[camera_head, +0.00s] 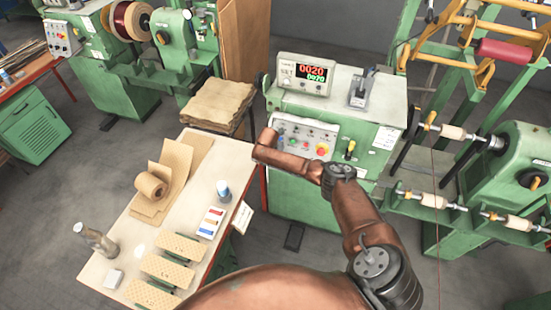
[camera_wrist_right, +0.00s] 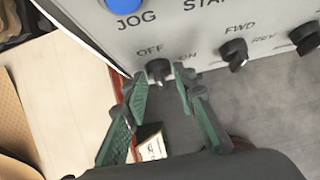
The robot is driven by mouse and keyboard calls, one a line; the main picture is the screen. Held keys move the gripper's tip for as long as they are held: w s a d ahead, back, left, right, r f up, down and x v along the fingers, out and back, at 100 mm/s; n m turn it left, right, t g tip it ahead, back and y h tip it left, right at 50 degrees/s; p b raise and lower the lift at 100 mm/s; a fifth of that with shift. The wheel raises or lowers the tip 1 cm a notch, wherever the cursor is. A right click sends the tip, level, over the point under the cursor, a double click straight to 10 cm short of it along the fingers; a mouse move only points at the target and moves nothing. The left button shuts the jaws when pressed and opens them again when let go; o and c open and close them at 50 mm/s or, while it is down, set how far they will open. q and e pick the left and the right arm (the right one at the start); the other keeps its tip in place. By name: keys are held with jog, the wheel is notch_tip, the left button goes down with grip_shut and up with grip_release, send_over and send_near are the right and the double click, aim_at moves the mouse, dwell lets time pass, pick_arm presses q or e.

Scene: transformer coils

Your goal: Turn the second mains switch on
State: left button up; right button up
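The green winding machine's control panel (camera_head: 305,135) carries buttons and switches; its lower part is partly behind my right arm. In the right wrist view, a black rotary switch (camera_wrist_right: 158,70) sits under OFF and ON labels. Its exact pointer setting is hard to read. My right gripper (camera_wrist_right: 160,78) is open, with one fingertip on each side of this switch. I cannot tell whether either fingertip touches it. In the head view the right gripper is hidden behind my arm near the panel's left end. My left gripper is not in view.
A FWD/REV knob (camera_wrist_right: 234,54) and another black knob (camera_wrist_right: 305,38) lie to the right; a blue JOG button (camera_wrist_right: 122,4) is above. A red stop button (camera_head: 322,149) is on the panel. A worktable (camera_head: 135,235) with paper rolls and boards stands left.

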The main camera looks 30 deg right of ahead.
jog(key=shift+c, duration=0.4)
grip_shut()
